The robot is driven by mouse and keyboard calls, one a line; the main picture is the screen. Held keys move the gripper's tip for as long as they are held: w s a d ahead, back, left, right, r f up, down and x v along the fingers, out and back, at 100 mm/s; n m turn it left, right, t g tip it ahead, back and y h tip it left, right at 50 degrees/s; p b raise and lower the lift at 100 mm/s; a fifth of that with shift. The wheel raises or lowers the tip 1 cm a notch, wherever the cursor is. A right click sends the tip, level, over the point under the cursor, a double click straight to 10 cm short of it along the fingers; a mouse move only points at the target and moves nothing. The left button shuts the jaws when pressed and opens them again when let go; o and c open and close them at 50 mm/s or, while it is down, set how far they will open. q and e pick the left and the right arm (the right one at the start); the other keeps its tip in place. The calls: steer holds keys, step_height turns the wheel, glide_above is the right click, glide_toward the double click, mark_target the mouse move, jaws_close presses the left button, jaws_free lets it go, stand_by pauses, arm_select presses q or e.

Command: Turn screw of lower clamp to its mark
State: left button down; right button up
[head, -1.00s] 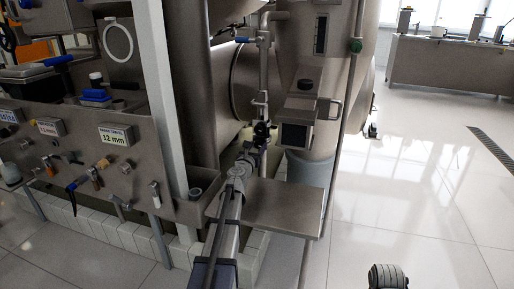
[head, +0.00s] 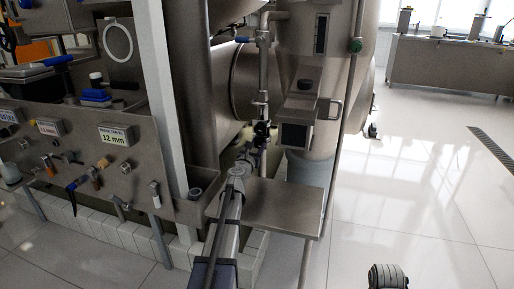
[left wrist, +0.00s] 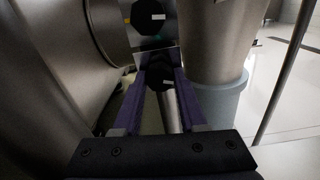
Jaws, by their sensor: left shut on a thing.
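A black screw knob with a small white label (left wrist: 161,79) sits between the purple fingers of my left gripper (left wrist: 160,95) in the left wrist view. The gripper is shut on this knob. A second black knob with a white label (left wrist: 149,17) is above it, apart from the fingers. In the head view my left gripper (head: 257,140) reaches to dark clamp parts low on the upright pipe (head: 263,75). Its fingers and the screw's mark are too small or hidden to make out there.
A steel shelf plate (head: 280,208) is right of my left arm. A steel box (head: 294,134) and a large cylinder with a grey collar (head: 309,170) are close to the gripper. A tool panel (head: 125,170) stands left.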

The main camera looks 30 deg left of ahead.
arm_select(q)
steer(key=m, duration=2)
steer(key=shift+m, duration=0.3)
steer(key=m, duration=0.3)
steer(key=shift+m, duration=0.3)
steer(key=m, duration=0.4)
steer(key=shift+d+m, duration=0.1)
steer(key=shift+m, duration=1.9)
